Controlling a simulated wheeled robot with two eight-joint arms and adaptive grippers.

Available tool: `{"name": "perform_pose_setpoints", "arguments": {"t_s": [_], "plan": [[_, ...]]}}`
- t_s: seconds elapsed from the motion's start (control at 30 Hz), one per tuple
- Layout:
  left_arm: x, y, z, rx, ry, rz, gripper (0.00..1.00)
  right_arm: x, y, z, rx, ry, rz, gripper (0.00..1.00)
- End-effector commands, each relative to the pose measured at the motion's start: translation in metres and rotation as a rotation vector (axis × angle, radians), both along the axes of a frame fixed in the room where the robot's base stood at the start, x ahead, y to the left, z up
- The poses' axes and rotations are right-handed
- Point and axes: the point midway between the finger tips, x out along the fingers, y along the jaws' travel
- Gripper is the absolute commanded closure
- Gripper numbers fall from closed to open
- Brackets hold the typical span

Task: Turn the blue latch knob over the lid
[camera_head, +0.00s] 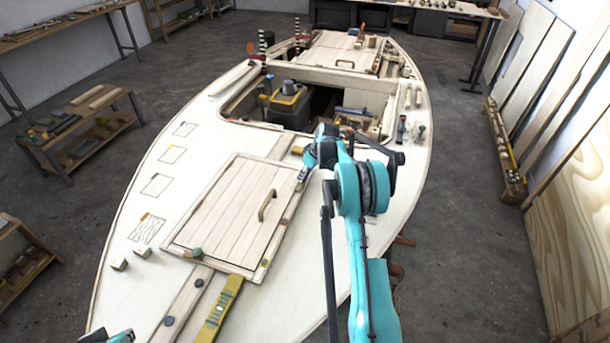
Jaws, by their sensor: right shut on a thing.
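The pale plank lid (222,215) lies flat on the white deck, with a wooden handle (267,205) on it. My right gripper (303,171) points down at the lid's far right corner. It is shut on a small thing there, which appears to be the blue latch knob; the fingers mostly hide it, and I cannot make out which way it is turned. A bit of my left gripper (100,336) shows at the bottom left edge, away from the lid.
A yellow level (219,309) lies on the deck in front of the lid. Small wood blocks (119,264) lie left of it. The left deck has printed sheets (157,185).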

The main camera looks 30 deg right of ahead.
Motion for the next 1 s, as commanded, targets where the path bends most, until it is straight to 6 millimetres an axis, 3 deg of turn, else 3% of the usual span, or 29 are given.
{"name": "perform_pose_setpoints", "arguments": {"t_s": [1.0], "plan": [[0.0, 0.0, -0.012, 0.0, 0.0, 0.0, 1.0, 0.002, 0.012, -0.001, -0.002, 0.0, -0.962, 1.0]]}}
